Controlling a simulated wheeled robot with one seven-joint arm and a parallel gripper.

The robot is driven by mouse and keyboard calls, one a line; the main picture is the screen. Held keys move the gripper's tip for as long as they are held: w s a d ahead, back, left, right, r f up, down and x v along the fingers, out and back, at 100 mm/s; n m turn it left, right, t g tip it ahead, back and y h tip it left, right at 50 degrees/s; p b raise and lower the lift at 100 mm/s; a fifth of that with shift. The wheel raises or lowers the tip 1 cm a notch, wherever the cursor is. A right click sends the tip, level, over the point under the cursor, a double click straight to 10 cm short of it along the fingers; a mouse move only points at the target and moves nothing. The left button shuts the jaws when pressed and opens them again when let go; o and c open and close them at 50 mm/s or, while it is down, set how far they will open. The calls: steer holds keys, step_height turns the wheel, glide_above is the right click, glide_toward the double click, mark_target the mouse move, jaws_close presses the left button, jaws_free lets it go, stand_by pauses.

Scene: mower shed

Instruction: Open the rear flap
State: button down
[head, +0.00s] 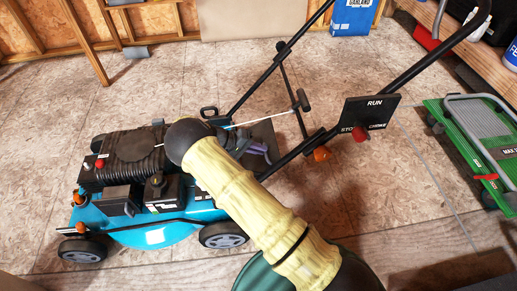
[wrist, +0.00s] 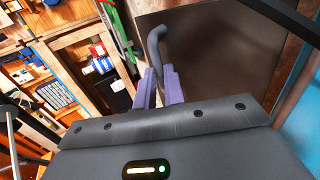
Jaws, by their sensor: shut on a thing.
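The teal mower (head: 150,236) stands on the floor in the head view, its black engine (head: 128,160) on top. The rear flap is a dark flat panel at the mower's back end (head: 264,132); it fills the upper middle of the wrist view (wrist: 215,60). A grey curved handle (wrist: 154,40) stands at the flap's left edge in the wrist view. My gripper (head: 262,150) has purple fingers, which are shut on this handle (wrist: 158,76). My arm hides part of the mower's rear in the head view. The flap's exact angle is hard to tell.
The mower's black push handle (head: 410,75) rises to the right, with a RUN/STOP panel (head: 369,113) and an orange knob (head: 322,154) near my arm. A pull cord with a black T-grip (head: 302,101) runs behind my gripper. A green rack (head: 477,140) stands at right.

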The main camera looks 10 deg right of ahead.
steer(key=c, duration=1.6)
jaws_free()
steer(key=shift+a+f, duration=0.25)
steer(key=shift+o, duration=0.5)
steer(key=shift+r, duration=0.1)
steer(key=p+v, duration=0.5)
steer(key=v, duration=1.2)
steer(key=shift+r, duration=0.2)
